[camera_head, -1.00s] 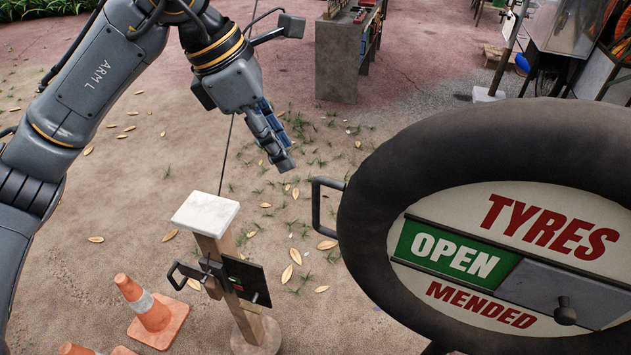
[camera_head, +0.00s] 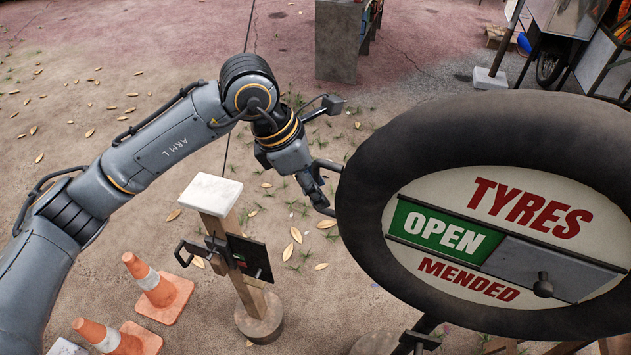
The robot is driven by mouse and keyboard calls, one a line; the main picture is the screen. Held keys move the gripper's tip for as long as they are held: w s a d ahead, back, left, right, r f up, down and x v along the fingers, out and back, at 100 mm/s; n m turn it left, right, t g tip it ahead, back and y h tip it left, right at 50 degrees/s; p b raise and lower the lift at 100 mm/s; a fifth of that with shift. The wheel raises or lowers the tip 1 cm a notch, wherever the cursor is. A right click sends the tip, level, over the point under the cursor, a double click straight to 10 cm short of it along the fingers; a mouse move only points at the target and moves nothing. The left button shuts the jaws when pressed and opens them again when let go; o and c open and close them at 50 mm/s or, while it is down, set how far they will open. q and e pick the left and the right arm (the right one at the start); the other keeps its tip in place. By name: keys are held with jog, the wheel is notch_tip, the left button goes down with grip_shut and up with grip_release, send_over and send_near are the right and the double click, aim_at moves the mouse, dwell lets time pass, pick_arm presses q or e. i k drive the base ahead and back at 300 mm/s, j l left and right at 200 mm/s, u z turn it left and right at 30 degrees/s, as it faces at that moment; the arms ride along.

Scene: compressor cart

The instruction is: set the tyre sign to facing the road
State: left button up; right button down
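The tyre sign is a big black tyre (camera_head: 365,190) around a cream board (camera_head: 590,250). It reads TYRES, OPEN on a green panel, and MENDED, and this face is turned toward my head camera. A grey slider plate with a dark knob (camera_head: 543,285) covers part of the board. My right gripper is not in view.
A wooden post with a white top (camera_head: 212,190) and a black plate with a handle (camera_head: 250,258) stands below my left arm. Orange cones (camera_head: 158,288) stand at lower left. A grey cabinet (camera_head: 337,40) is at the back. Leaf-strewn ground at left is open.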

aim_at(421, 205)
jog(key=i+j+z, duration=0.15)
jog(key=z, duration=0.3)
jog(key=i+j+z, duration=0.15)
jog(key=j+z, duration=0.5)
jog(key=z, duration=0.2)
jog(key=i+j+z, duration=0.1)
jog(key=z, duration=0.4)
